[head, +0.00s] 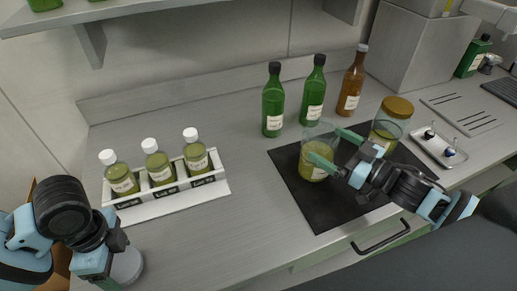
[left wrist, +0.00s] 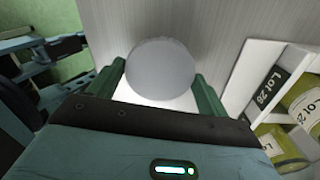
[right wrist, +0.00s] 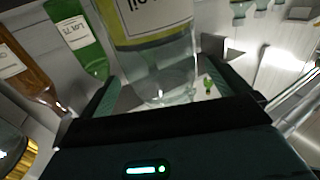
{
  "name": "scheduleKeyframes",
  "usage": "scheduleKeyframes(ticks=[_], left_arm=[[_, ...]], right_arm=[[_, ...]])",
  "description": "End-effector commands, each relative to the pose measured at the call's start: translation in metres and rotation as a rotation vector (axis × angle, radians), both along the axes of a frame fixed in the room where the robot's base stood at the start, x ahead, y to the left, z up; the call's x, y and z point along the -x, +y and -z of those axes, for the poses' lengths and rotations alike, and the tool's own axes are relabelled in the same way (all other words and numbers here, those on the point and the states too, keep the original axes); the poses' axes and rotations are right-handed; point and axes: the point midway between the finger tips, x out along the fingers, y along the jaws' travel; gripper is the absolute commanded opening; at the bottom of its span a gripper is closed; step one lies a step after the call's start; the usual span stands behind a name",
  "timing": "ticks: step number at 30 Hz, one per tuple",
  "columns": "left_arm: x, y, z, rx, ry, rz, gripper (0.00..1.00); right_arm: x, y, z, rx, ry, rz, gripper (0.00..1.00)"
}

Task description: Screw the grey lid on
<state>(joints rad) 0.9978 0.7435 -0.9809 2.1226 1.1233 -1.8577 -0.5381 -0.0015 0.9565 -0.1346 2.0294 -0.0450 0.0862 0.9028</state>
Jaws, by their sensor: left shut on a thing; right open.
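The grey lid (left wrist: 160,72) is a round disc held between the fingers of my left gripper (left wrist: 158,90). In the head view the lid (head: 128,266) is at the lower left, over the counter's front part. An open glass jar (head: 314,168) with yellow-green oil and a white label stands upright on the black mat (head: 330,210). My right gripper (head: 335,148) is open, with one finger on each side of this jar; I cannot tell if they touch it. The jar also shows between the fingers in the right wrist view (right wrist: 150,50).
A white rack (head: 215,190) with three white-capped bottles stands left. Two green bottles (head: 273,105) and a brown bottle (head: 352,88) stand behind the mat. A gold-lidded jar (head: 397,108) is right of my right gripper, near a small tray (head: 436,150). Counter between rack and mat is clear.

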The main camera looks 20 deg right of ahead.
Motion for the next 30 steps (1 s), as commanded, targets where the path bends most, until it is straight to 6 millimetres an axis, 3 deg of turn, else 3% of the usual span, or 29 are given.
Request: scheduleKeyframes(ticks=[9,24,30], left_arm=[[-0.001,0.0,-0.006,0.0,-0.009,0.0,0.56],[-0.001,0.0,-0.006,0.0,-0.01,0.0,0.56],[-0.001,0.0,-0.006,0.0,-0.01,0.0,0.56]], right_arm=[[-0.026,0.016,-0.003,-0.001,-0.003,0.0,1.0],[-0.031,0.019,-0.002,0.0,-0.001,0.0,1.0],[-0.031,0.019,-0.002,0.0,-0.001,0.0,0.75]])
